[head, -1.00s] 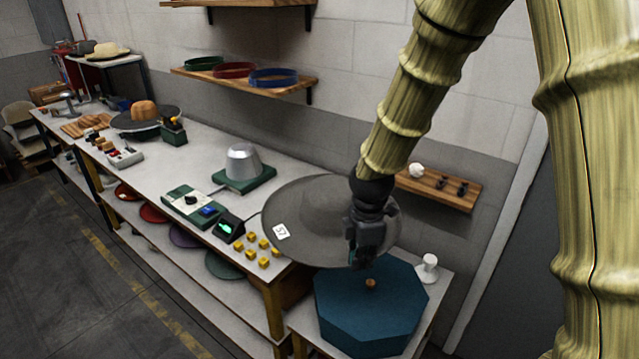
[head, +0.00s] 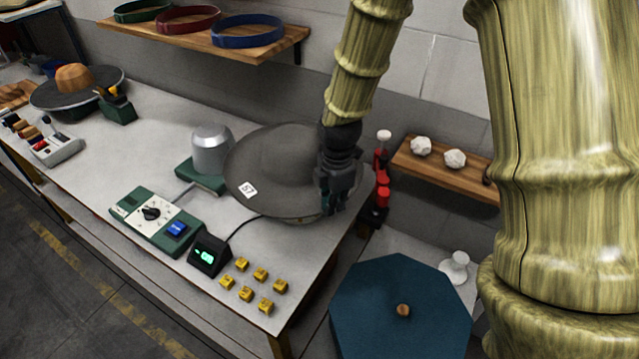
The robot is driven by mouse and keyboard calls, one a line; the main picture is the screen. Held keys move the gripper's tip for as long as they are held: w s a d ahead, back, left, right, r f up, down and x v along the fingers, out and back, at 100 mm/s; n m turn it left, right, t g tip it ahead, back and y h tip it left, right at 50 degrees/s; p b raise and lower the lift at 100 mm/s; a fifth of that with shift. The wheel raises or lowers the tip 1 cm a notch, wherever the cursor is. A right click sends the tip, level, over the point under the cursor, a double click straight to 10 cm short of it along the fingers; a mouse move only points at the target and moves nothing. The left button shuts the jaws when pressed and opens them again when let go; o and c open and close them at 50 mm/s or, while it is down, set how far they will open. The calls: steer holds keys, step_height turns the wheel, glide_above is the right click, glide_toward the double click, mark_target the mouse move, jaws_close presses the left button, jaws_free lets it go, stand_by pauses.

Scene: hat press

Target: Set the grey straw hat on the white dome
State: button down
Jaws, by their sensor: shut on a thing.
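The grey straw hat (head: 265,160) has a wide brim and a white number tag. My gripper (head: 333,202) is shut on the right side of its brim and holds it tilted at the right end of the bench. The gripper hides part of the hat. A pale, silvery dome (head: 211,148) stands on a green base just left of the hat. It is the only large dome I see, and it looks more silver than white. The brim's left edge overlaps the dome's base in the picture; I cannot tell whether they touch.
A green control box (head: 155,215), a small display (head: 209,254) and several yellow blocks (head: 247,290) lie in front. A red stand (head: 381,185) is right of the hat. A blue octagonal box (head: 400,320) is lower right. Shelves (head: 230,45) hang behind.

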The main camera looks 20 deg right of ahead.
steer(key=shift+w+f, duration=0.25)
steer(key=shift+w, duration=0.1)
step_height(320, 180, down, 3)
steer(key=b, duration=0.2)
steer(key=shift+s+b, duration=0.15)
steer(key=shift+b, duration=0.25)
steer(key=shift+f, duration=0.25)
steer(key=f+b, duration=0.4)
steer(key=f, duration=0.1)
steer(key=shift+s+b, duration=0.3)
steer(key=shift+s, duration=0.1)
steer(key=shift+f+b, duration=0.9)
steer(key=shift+f, duration=1.75)
